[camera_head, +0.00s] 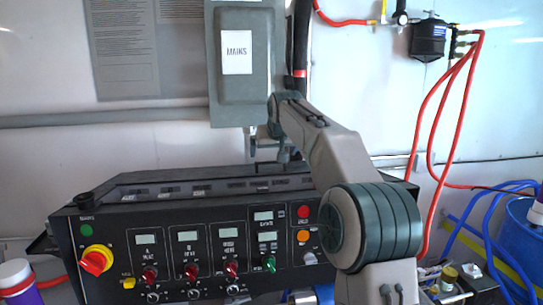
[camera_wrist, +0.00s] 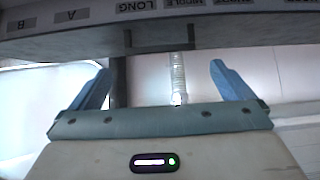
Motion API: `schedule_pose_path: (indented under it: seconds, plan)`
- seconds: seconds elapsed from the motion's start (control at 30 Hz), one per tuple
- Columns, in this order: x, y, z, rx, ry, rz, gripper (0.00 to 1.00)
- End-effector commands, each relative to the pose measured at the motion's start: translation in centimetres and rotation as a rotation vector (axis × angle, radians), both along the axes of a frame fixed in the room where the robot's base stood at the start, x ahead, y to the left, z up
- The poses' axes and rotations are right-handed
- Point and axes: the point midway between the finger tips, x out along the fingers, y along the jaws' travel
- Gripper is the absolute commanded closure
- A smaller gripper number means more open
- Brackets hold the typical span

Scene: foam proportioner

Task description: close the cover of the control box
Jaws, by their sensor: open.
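A grey box with a "MAINS" label (camera_head: 245,85) hangs on the wall in the head view, its front panel facing me. I cannot tell whether that panel is fully shut. A black control console (camera_head: 105,235) stands below it, with displays, knobs and buttons on its front. A raised dark frame with a row of labels (camera_head: 200,189) runs along its top. Which of these carries the cover is unclear. My gripper (camera_head: 267,152) is below the grey box, above the console's back. In the wrist view its blue fingers (camera_wrist: 163,85) are open and apart, with nothing held between them.
The wrist view shows a labelled grey strip (camera_wrist: 150,38), upside down, close beyond the fingertips. A grey pipe (camera_head: 105,117) runs along the wall. Red hoses (camera_head: 430,150) hang at the right, near a blue drum (camera_head: 525,240). My arm hides the console's right end.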

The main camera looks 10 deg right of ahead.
Motion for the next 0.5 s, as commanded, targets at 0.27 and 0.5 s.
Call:
schedule_pose_path:
  seconds: [0.27, 0.5]
  plan:
    - [3.0, 0.1, -2.9, 0.001, 0.002, 0.001, 0.00]
    - [3.7, 0.1, -3.7, -0.001, -0.001, 0.001, 0.00]
